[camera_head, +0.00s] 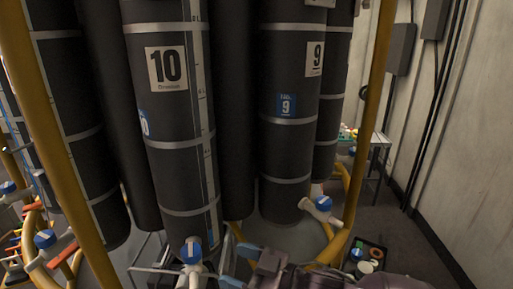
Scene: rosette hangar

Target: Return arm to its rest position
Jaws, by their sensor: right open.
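My right gripper (233,265) shows at the bottom centre of the head view, with its dark arm coming in from the lower right. Its jaws are open and I see nothing held between them. It is low in front of the tall black cylinders, just right of a white valve with a blue cap (191,250). The bottom edge of the picture cuts off part of the arm. My left gripper is not in view.
Black cylinder 10 (168,115) and black cylinder 9 (290,100) stand ahead, framed by yellow pipes (371,90). Another blue-capped valve (323,204) is at right. A dark tray (375,246) with small items sits lower right. A grey wall (465,160) bounds the right.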

